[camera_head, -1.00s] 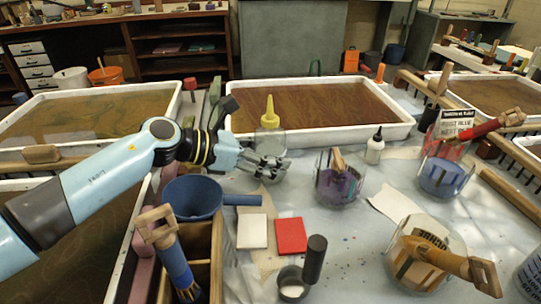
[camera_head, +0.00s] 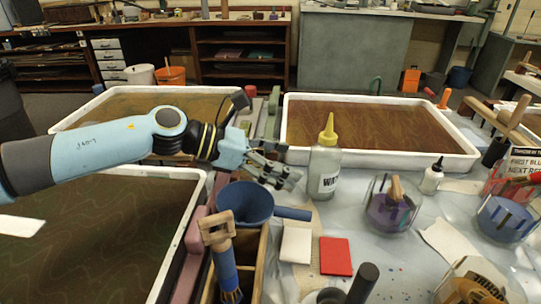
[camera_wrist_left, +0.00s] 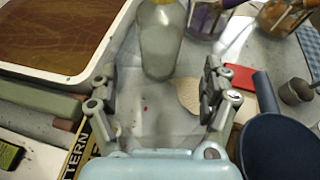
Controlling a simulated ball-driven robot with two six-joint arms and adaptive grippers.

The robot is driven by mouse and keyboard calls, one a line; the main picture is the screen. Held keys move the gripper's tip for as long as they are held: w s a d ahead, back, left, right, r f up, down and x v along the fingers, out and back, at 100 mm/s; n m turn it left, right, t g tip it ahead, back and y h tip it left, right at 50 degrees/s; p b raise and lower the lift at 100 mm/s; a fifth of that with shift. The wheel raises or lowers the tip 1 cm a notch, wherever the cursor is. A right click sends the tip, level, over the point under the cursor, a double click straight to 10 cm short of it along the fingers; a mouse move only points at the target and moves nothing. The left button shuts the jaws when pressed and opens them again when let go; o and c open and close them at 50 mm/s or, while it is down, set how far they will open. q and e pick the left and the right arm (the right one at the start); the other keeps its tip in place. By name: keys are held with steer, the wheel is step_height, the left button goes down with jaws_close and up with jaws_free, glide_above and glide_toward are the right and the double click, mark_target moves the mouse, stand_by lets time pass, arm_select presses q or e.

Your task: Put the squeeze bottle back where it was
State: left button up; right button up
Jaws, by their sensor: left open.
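The squeeze bottle (camera_head: 324,165) is clear with a yellow nozzle cap and a white label with dark letters. It stands upright on the grey table, just in front of the far right tray. My left gripper (camera_head: 284,178) is open and empty to the left of the bottle, with a gap between fingertips and bottle. In the left wrist view the bottle (camera_wrist_left: 160,42) stands ahead of the two spread fingers (camera_wrist_left: 160,90), its top cut off by the frame edge. My right gripper is not in view.
A white and a red block (camera_head: 336,256) lie in front of the bottle. A small white bottle (camera_head: 432,178) and a jar with purple contents (camera_head: 389,212) stand to the right. The far right tray (camera_head: 372,152) is behind.

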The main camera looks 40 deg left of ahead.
arm_select(q)
steer(key=shift+v, duration=1.5)
steer(key=shift+r, duration=0.1)
